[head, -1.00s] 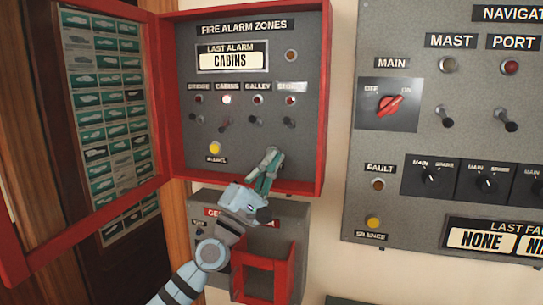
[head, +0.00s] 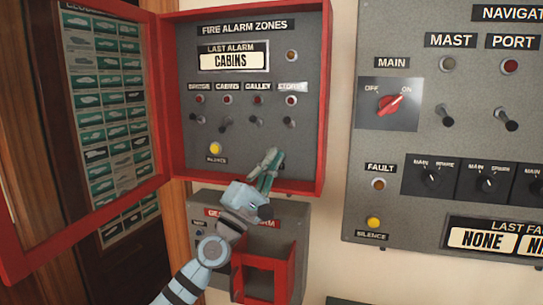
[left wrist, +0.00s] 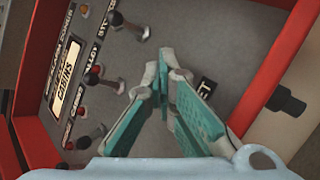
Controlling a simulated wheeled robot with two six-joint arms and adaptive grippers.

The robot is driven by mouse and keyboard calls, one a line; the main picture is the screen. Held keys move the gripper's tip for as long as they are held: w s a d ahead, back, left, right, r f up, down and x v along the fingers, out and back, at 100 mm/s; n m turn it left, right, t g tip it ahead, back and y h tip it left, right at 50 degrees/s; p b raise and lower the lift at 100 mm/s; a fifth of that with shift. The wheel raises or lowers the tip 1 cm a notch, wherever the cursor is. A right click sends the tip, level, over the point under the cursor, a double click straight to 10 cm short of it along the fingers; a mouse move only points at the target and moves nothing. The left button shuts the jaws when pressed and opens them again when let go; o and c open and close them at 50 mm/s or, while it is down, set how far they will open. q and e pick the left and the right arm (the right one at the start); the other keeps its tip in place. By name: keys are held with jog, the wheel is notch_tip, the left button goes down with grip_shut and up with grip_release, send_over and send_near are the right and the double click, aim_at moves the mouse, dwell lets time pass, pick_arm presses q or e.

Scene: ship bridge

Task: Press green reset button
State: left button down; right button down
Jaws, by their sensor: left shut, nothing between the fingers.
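The grey fire alarm panel (head: 245,165) sits in a red open-fronted box. My left gripper (head: 272,155) is shut and empty, with its fingertips at the lower right of this panel. In the left wrist view the shut fingertips (left wrist: 176,76) point at the panel face, beside a black label (left wrist: 207,87) ending in "ET". The green reset button is not visible; the fingers cover the area by that label. I cannot tell whether the fingertips touch anything. The yellow silence button (head: 215,148) is at the lower left. The cabins lamp (head: 227,100) looks unlit. My right gripper is not in view.
Several zone toggle levers (head: 258,122) stick out above my gripper. The red box rim (head: 322,110) stands right of it. The open red-framed door (head: 158,90) is at left.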

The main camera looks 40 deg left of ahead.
pick_arm(q)
jog(key=shift+s+d+p, duration=0.25)
jog(key=shift+s+p, duration=0.35)
jog(key=shift+s, duration=0.2)
jog(key=s+p, duration=0.1)
jog(key=s+d+p, duration=0.1)
jog(key=s, duration=0.1)
jog(key=s+p, duration=0.1)
jog(key=shift+s+d, duration=0.35)
dwell(0.8)
